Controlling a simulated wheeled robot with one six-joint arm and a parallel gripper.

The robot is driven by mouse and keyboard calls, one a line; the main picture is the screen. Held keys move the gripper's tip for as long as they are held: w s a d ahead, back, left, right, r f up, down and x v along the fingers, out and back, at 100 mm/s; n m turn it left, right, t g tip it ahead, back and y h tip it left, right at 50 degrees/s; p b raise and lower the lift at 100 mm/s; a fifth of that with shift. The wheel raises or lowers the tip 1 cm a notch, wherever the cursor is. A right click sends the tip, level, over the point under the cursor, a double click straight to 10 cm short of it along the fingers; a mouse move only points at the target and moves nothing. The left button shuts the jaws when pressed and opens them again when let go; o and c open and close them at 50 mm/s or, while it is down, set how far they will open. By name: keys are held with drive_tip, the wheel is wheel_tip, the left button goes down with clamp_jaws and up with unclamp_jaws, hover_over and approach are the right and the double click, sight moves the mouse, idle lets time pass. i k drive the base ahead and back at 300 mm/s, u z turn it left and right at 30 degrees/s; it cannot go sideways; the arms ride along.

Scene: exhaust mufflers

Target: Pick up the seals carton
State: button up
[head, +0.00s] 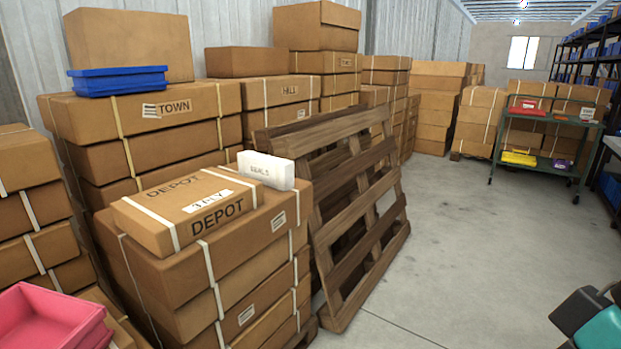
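The seals carton (266,170) is a small white box with dark lettering on its front face. It sits on top of the front stack of brown cartons, near that stack's back right corner. It is just behind a brown carton marked DEPOT (188,207), which hides part of its lower left. Dark and teal parts at the bottom right corner look like my arm. No gripper fingers can be made out, and nothing of mine is near the seals carton.
A wooden pallet (345,215) leans against the stacks, right of the seals carton. Blue trays (118,81) lie on the stack behind, and pink bins (50,322) are at bottom left. A green cart (550,122) stands at the back right. The concrete floor (470,240) is clear.

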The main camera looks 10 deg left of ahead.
sight(278, 173)
drive_tip(key=z, duration=0.2)
drive_tip(key=i, duration=1.75)
drive_tip(key=u, duration=1.1)
drive_tip(key=i, duration=0.7)
drive_tip(key=u, duration=1.05)
drive_tip(key=i, duration=0.3)
drive_tip(key=u, duration=0.25)
